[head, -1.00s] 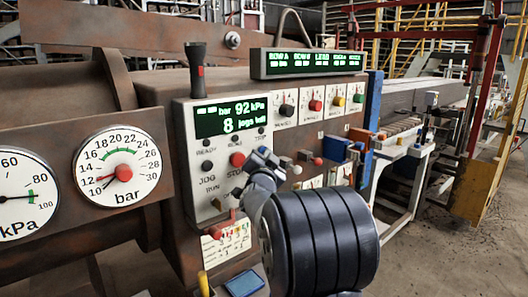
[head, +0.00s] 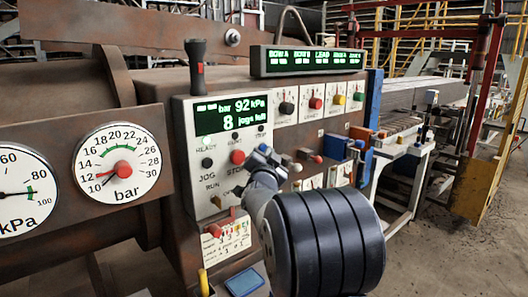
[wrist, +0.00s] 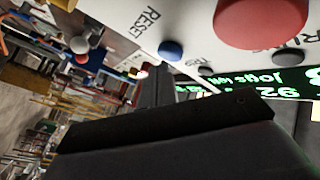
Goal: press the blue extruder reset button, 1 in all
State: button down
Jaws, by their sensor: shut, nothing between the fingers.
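The blue reset button (wrist: 171,50) shows in the wrist view beside the printed word RESET, on the pale panel face. In the head view a small patch of blue (head: 263,148), right of the red stop button, appears to be this button, partly covered by my gripper (head: 267,158). My gripper is shut and empty, in front of the control panel (head: 222,185). In the wrist view its dark fingers (wrist: 155,78) point at the panel, with their tips just short of the blue button in the picture. Contact cannot be made out.
The red stop button (head: 237,157) and black jog button (head: 207,162) sit left of the blue one. A pale-tipped knob (head: 297,167) and a red-tipped knob (head: 317,159) lie to its right. Pressure gauges hang at left.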

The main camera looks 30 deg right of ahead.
jog(key=shift+s, duration=0.3)
jog(key=s+b, duration=0.2)
jog(key=s, duration=0.1)
jog(key=s+b, duration=0.1)
jog(key=s, duration=0.1)
jog(key=shift+d, duration=0.4)
jog(key=shift+w, duration=0.1)
dwell(0.4)
jog(key=shift+s+d+b, duration=0.15)
jog(key=shift+s+b, duration=0.25)
jog(key=shift+s, duration=0.6)
jog(key=shift+s+d+b, duration=0.1)
jog(key=shift+s+b, duration=0.3)
jog(key=shift+s, duration=0.6)
